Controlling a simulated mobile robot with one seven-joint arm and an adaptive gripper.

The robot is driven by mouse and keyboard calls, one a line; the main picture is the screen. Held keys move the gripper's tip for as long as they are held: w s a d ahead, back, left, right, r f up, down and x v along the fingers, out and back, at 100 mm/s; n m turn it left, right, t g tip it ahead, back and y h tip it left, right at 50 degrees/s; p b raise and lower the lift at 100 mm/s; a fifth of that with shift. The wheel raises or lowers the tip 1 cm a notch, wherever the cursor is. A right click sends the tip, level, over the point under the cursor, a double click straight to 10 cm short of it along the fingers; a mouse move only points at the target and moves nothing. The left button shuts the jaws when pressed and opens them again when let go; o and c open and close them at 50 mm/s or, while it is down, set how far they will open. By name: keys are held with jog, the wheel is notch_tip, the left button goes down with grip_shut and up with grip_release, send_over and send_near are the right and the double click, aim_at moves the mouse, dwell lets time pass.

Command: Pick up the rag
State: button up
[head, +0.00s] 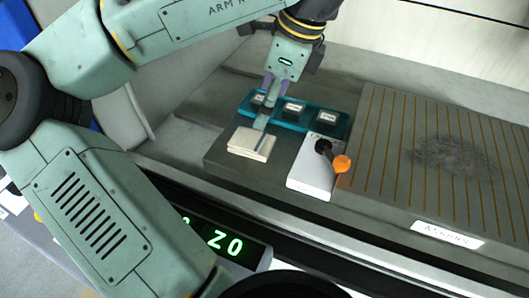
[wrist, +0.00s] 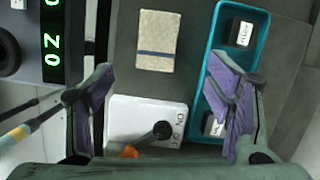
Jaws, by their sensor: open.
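The rag (head: 250,145) is a small folded cream cloth with a dark blue stripe, lying flat on a grey slab. It also shows in the wrist view (wrist: 156,38), at the upper middle, fully in sight there. My gripper (head: 266,104) is open and empty, with purple pads on its fingers. In the head view one finger overlaps the rag's far edge. In the wrist view my gripper (wrist: 163,72) has its fingers spread wide, and the rag lies ahead of the gap between them. I see no contact with the rag.
A teal tray (head: 340,127) with black labelled blocks stands close behind the rag. A white switch box (head: 309,181) with an orange-knobbed lever (head: 342,163) stands to its right. Further right is a raised striped plate (head: 390,170) with a dark patch. A green-lit display (head: 225,243) is in front.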

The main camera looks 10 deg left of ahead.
jog(key=m, duration=0.1)
send_over(254, 141)
jog(key=d, duration=0.2)
jog(key=f, duration=0.5)
jog(key=shift+w+d+f, duration=0.1)
jog(key=shift+w+d, duration=0.1)
jog(key=shift+w, duration=0.1)
jog(key=x, duration=0.2)
jog(key=a+x, duration=0.1)
jog(key=x, duration=0.1)
jog(key=shift+s+f, duration=0.2)
jog(key=shift+a+f, duration=0.15)
jog(key=shift+f, duration=0.25)
jog(key=shift+f+p, duration=0.2)
jog(key=shift+p, duration=0.15)
jog(key=shift+c, duration=0.5)
jog(key=shift+s+f, duration=0.1)
jog(key=c, duration=1)
jog(key=shift+c, duration=0.2)
